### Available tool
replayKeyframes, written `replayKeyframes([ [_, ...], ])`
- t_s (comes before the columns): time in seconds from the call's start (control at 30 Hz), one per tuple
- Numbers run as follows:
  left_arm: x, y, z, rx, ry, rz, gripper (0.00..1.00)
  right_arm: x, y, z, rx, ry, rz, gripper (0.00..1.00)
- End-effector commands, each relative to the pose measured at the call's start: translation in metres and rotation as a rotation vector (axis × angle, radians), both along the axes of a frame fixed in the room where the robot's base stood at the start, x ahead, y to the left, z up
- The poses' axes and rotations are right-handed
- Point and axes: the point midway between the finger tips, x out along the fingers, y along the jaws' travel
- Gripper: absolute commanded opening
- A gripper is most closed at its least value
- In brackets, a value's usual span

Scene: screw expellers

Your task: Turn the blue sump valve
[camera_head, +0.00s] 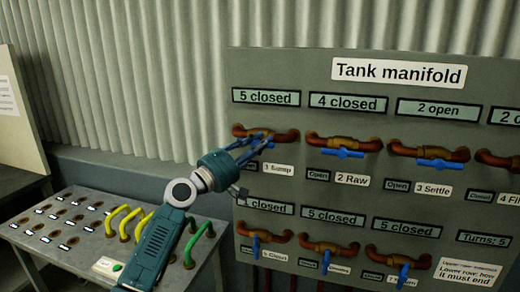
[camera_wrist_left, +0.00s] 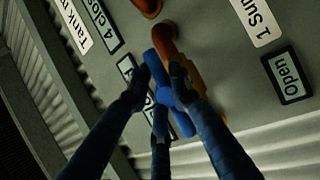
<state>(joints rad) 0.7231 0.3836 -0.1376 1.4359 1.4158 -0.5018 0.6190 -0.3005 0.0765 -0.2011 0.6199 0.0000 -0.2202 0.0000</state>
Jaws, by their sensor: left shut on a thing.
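The sump valve is the leftmost of the upper row on the tank manifold panel (camera_head: 396,72). It has a rusty red and brass pipe (camera_head: 288,135) and a blue bar handle (camera_wrist_left: 161,45). The display above it (camera_head: 266,97) reads "5 closed". Its name label (camera_wrist_left: 257,20) reads "1 Sum" in the wrist view, cut off by the frame edge. My left gripper (camera_head: 262,139) is at this valve, its blue fingers shut around the handle, also seen in the wrist view (camera_wrist_left: 162,76). The fingers hide part of the handle. My right gripper is not in view.
More blue-handled valves stand close by: Raw (camera_head: 342,153) and Settle (camera_head: 438,163) to the right, and a lower row (camera_head: 328,262) below. A grey bench (camera_head: 65,250) with yellow and green handles (camera_head: 198,238) stands at left. Corrugated wall (camera_head: 150,80) is behind.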

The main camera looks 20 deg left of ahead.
Motion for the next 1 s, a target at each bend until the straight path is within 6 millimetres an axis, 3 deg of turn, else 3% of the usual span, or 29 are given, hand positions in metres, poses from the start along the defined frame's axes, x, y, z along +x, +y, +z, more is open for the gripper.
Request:
replayKeyframes([
  [0.57, 0.0002, 0.0002, -0.0009, -0.045, 0.005, -0.001, 0.00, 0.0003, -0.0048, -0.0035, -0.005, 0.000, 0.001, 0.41],
  [0.6, 0.0002, 0.0002, -0.0009, -0.045, 0.005, -0.001, 0.26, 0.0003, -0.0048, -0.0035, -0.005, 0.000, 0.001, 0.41],
  [0.67, 0.0002, 0.0002, -0.0009, -0.044, 0.005, 0.000, 0.38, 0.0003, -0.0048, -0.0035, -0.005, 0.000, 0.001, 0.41],
  [1.0, -0.0013, 0.0013, -0.0008, -0.043, 0.004, 0.000, 0.39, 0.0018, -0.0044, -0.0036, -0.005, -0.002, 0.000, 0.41],
])
